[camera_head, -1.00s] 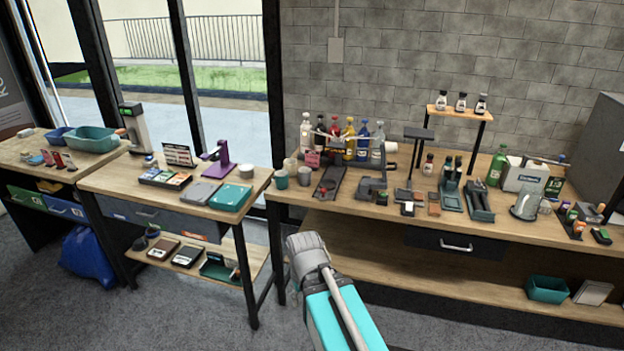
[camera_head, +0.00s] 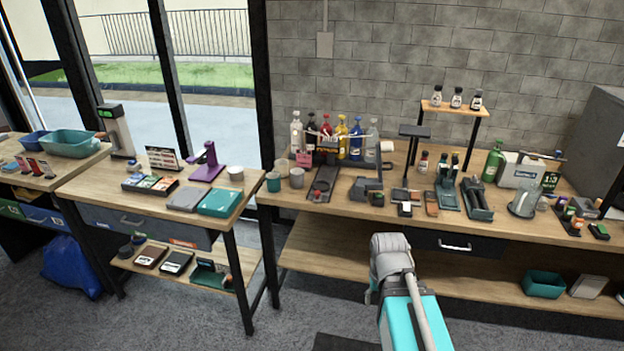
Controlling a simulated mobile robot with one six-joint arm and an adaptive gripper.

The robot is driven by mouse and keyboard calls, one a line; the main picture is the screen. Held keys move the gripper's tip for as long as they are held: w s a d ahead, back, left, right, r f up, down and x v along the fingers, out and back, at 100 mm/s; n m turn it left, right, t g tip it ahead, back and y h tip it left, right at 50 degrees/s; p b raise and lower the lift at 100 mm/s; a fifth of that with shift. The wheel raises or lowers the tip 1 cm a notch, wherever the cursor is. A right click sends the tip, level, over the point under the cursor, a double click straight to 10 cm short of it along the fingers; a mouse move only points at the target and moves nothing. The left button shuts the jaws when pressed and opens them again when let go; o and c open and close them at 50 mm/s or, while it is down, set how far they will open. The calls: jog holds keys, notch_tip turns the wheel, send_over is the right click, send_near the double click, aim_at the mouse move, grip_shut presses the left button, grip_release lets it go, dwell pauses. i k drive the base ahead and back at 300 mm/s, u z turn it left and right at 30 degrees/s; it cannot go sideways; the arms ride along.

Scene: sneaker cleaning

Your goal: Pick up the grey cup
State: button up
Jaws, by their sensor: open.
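A grey cup (camera_head: 296,178) stands upright near the left end of the long wooden table. A teal cup (camera_head: 273,182) stands just left of it, and a pale cup (camera_head: 281,167) stands behind them. Another light grey-white cup (camera_head: 236,173) stands on the neighbouring table, at its back right corner. My arm, grey and teal, rises from the bottom edge right of centre, in front of the long table. My gripper's fingers do not show. All these cups stand clear of my arm.
Right of the grey cup is a dark tray-like stand (camera_head: 322,184), with several bottles behind it. A gap separates the long table (camera_head: 340,207) from the middle table (camera_head: 85,184). A lower shelf (camera_head: 450,280) juts out beneath. Grey floor is open at the front left.

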aim_at(297, 178)
jog(key=z, duration=0.35)
jog(key=i, duration=1.5)
jog(key=u, duration=0.05)
